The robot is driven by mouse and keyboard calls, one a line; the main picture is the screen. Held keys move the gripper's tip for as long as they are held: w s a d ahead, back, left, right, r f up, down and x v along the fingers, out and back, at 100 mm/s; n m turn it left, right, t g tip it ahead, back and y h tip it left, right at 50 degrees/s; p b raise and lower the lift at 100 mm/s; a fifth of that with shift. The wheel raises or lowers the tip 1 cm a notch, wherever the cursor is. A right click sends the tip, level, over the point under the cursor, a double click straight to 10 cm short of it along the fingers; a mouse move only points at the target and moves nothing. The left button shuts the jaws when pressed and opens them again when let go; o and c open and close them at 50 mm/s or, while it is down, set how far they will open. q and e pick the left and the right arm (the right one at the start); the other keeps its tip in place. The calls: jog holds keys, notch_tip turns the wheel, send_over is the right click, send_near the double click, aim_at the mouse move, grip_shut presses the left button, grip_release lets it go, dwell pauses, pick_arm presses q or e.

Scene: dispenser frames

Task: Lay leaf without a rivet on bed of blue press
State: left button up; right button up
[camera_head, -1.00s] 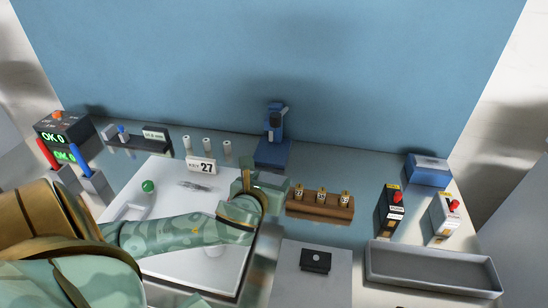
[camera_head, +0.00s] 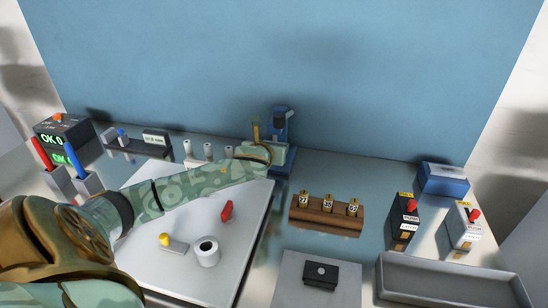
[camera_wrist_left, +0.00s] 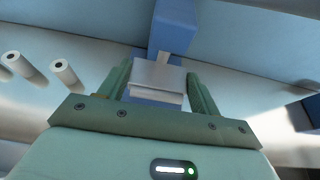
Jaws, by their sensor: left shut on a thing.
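The blue press (camera_head: 279,125) stands at the back against the blue wall. My left gripper (camera_head: 256,142) is at the press, its fingers largely hidden by my own arm in the head view. In the left wrist view my left gripper (camera_wrist_left: 160,78) is shut on a flat pale grey metal piece, the leaf (camera_wrist_left: 157,76), directly in front of the blue press (camera_wrist_left: 175,28). No rivet can be made out on it. I cannot tell whether the leaf touches the bed. My right gripper is not in view.
A white board (camera_head: 225,262) carries a red piece (camera_head: 227,210), a yellow-tipped piece (camera_head: 174,244) and a white ring (camera_head: 207,252). A wooden block with numbered tags (camera_head: 325,213) stands right of the press. A grey tray (camera_head: 450,283) lies front right. White posts (camera_head: 208,151) stand left of the press.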

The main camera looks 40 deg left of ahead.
pick_arm(q)
jog(key=shift+w+a, duration=0.25)
jog(key=shift+w, duration=0.25)
notch_tip(320, 180, down, 4)
jog(key=shift+w+r+b, duration=0.1)
jog(key=shift+w+b, duration=0.05)
jog(key=shift+b, duration=1.1)
jog(key=shift+r, duration=0.2)
jog(key=shift+f, duration=0.1)
jog(key=shift+f, duration=0.5)
jog(key=o, duration=1)
jog(key=shift+f, duration=0.15)
jog(key=shift+o, duration=0.2)
